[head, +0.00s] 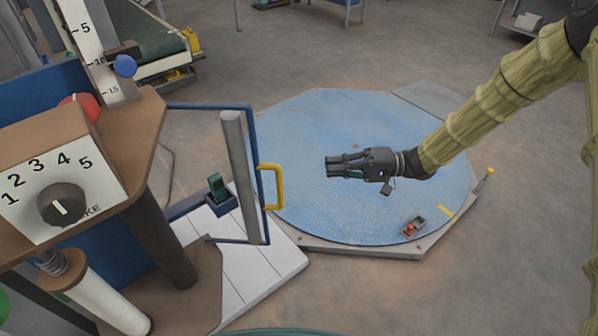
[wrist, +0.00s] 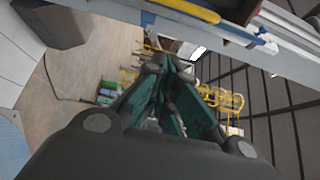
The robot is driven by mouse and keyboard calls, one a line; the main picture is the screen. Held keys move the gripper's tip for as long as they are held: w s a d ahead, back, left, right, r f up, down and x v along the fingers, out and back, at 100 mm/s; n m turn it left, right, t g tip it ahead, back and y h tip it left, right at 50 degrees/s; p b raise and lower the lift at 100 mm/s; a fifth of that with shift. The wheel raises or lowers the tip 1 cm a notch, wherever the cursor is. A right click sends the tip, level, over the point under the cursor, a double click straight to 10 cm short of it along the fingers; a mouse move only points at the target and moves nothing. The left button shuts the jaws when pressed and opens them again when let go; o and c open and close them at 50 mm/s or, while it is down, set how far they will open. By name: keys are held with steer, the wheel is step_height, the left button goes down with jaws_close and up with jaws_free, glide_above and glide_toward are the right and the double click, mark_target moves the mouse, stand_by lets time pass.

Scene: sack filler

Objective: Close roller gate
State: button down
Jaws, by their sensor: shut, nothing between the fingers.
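The roller gate stands at the left of the head view, with a grey upright roller (head: 239,175) in a thin blue frame (head: 250,125). A yellow D-shaped handle (head: 279,187) sticks out from its right side. The gate reaches out from the sack filler; I cannot tell its exact angle. My gripper (head: 328,166) is right of the handle, apart from it, above the blue turntable and pointing left. Its teal-and-black fingers (wrist: 165,65) look together and hold nothing. A yellow bar (wrist: 185,10) crosses the top of the wrist view; I cannot tell whether it is the handle.
The round blue turntable (head: 330,120) lies on the floor, with a small tray (head: 412,226) of red items on it. The dial panel (head: 60,175) stands at the left. A small green device (head: 216,187) sits behind the gate. A conveyor (head: 145,38) is at the back.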

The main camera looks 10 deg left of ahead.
steer(key=s+a+p, duration=0.2)
steer(key=s+a, duration=0.4)
steer(key=a, duration=0.3)
steer(key=shift+s+a, duration=0.3)
steer(key=shift+s, duration=0.1)
